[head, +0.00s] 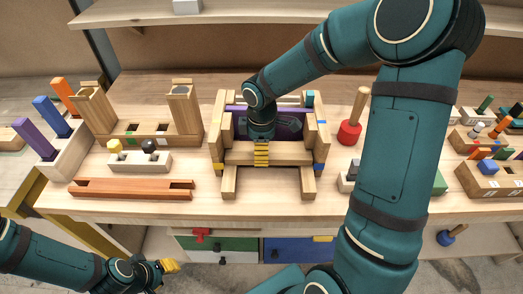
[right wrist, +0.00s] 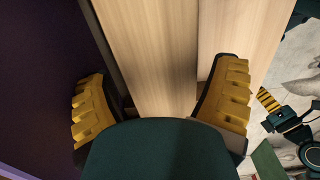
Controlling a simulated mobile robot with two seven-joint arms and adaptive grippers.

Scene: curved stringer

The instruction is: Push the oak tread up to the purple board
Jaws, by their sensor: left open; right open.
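The oak tread (head: 291,154) is a pale wooden board lying across the front of the stringer frame (head: 220,128) in the middle of the bench. The purple board (head: 290,127) stands behind it; it fills the left of the right wrist view (right wrist: 35,75). My right gripper (head: 261,144) is over the tread, its fingers pointing down. In the right wrist view, its open yellow fingers (right wrist: 162,85) straddle pale wood (right wrist: 160,50), one on the purple board's side. Contact cannot be told. My left gripper (head: 168,266) is open and empty, below the bench's front edge.
A reddish grooved beam (head: 130,189) and a white block with knobs (head: 138,162) lie left of the frame. A red-based peg (head: 350,132) stands on its right. My right arm covers much of the bench's right side.

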